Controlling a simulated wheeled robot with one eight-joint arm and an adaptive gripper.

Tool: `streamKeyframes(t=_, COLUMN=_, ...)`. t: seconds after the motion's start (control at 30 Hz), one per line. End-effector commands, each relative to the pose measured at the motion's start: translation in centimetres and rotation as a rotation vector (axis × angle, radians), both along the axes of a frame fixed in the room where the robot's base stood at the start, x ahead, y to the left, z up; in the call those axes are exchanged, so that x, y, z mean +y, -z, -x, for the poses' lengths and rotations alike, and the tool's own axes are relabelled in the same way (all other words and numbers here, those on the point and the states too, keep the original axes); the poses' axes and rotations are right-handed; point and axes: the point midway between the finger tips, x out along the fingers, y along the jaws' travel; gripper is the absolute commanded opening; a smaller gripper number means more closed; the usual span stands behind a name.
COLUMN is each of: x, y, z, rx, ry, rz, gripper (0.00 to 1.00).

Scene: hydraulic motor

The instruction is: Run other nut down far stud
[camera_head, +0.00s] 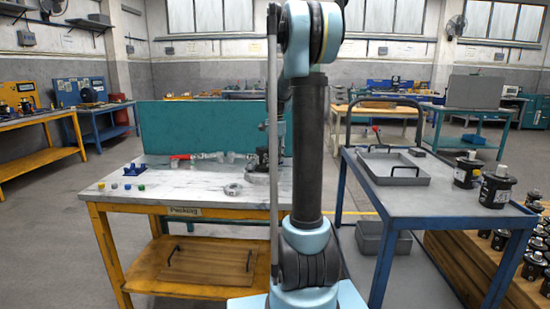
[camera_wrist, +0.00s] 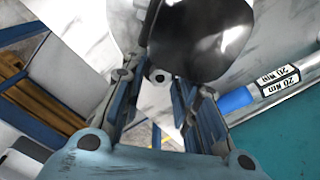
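In the wrist view, my gripper (camera_wrist: 160,92) has its two fingers apart, with a clear gap between them. A small silver, nut-like piece with a dark centre (camera_wrist: 158,75) shows between the fingertips, smaller than the gap. I cannot tell whether it sits on a stud. A glossy black rounded body (camera_wrist: 205,38), apparently the motor, fills the top just beyond it. In the head view, a dark motor (camera_head: 262,158) stands on the marble-topped bench (camera_head: 190,189), partly hidden by my arm. My gripper is mostly hidden behind the arm there. The far stud cannot be made out.
A blue-handled tool marked 20 Nm (camera_wrist: 280,80) lies right of my gripper. A silver ring (camera_head: 233,189), small coloured pieces (camera_head: 127,187) and a blue holder (camera_head: 134,169) lie on the bench. A blue cart (camera_head: 425,204) with a grey tray (camera_head: 395,181) and black motors stands right.

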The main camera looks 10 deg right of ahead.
Motion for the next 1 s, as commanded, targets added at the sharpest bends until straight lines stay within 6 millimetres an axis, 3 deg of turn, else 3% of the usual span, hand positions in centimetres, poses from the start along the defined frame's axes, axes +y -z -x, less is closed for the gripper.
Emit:
streamKeyframes(t=0.3, x=-0.41, y=0.01, z=-0.35, rx=-0.002, ry=-0.007, rz=0.001, gripper=0.28)
streamKeyframes(t=0.67, x=-0.45, y=0.01, z=-0.36, rx=-0.002, ry=-0.28, rz=0.002, gripper=0.28)
streamKeyframes(t=1.0, x=-0.45, y=0.01, z=-0.36, rx=-0.002, ry=-0.306, rz=0.002, gripper=0.28)
